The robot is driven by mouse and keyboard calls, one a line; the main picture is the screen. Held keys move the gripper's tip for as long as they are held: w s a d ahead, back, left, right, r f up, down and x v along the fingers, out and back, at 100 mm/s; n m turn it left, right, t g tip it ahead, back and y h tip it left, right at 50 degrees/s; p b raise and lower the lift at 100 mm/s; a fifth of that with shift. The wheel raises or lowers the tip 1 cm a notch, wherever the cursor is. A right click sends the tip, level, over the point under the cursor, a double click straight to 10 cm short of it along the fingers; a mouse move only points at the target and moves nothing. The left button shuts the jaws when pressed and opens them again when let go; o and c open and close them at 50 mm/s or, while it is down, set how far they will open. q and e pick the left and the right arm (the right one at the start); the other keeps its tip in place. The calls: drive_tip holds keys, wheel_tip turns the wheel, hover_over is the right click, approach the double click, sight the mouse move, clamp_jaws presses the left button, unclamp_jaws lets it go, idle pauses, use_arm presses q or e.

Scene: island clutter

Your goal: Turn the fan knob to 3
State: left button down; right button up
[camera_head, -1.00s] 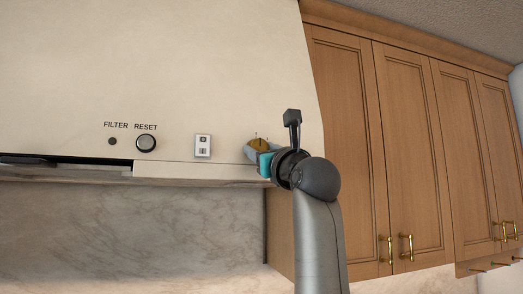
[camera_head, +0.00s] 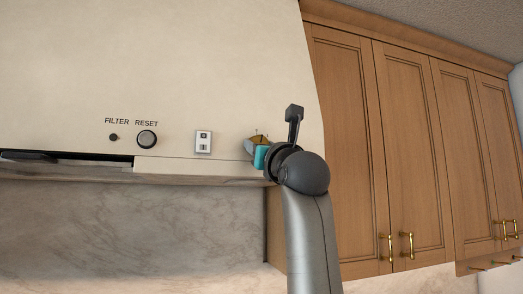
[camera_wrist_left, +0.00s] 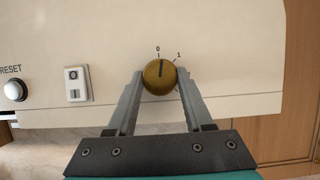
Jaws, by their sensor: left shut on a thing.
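The fan knob (camera_wrist_left: 159,77) is a round brass-yellow dial on the cream hood front. In the left wrist view its dark pointer line is upright, close to the 0 mark, with the 1 mark to its right. My left gripper (camera_wrist_left: 161,84) is shut on the knob, one grey finger on each side of it. In the head view, the knob (camera_head: 261,138) is partly hidden behind the left gripper (camera_head: 254,148). The 3 mark cannot be read in either view. My right gripper is not in view.
The hood front (camera_head: 180,60) also carries a RESET button (camera_head: 147,139), a small FILTER dot (camera_head: 114,137) and a white switch plate (camera_head: 203,142). Wooden cabinets (camera_head: 400,140) stand just right of the hood. A marble wall (camera_head: 120,230) lies below it.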

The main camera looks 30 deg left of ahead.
use_arm(q)
drive_tip(key=shift+s+a+r+m+g+h, duration=0.15)
drive_tip(key=shift+m+h, duration=1.4)
drive_tip(key=shift+m, duration=3.1)
drive_tip(key=shift+r+m+g+h, duration=0.15)
drive_tip(key=shift+m+h, duration=1.45)
drive_tip(key=shift+m, duration=3.1)
drive_tip(key=shift+s+a+r+m+g+h, duration=0.15)
drive_tip(key=shift+m+h, duration=1.4)
drive_tip(key=shift+m, duration=3.1)
drive_tip(key=shift+w+d, duration=0.1)
drive_tip(key=shift+c, duration=1.5)
unclamp_jaws()
drive_tip(key=shift+r, duration=0.1)
drive_tip(key=b+v, duration=0.4)
drive_tip(key=v, duration=1.1)
drive_tip(key=shift+d+b, duration=0.2)
drive_tip(key=shift+b, duration=0.1)
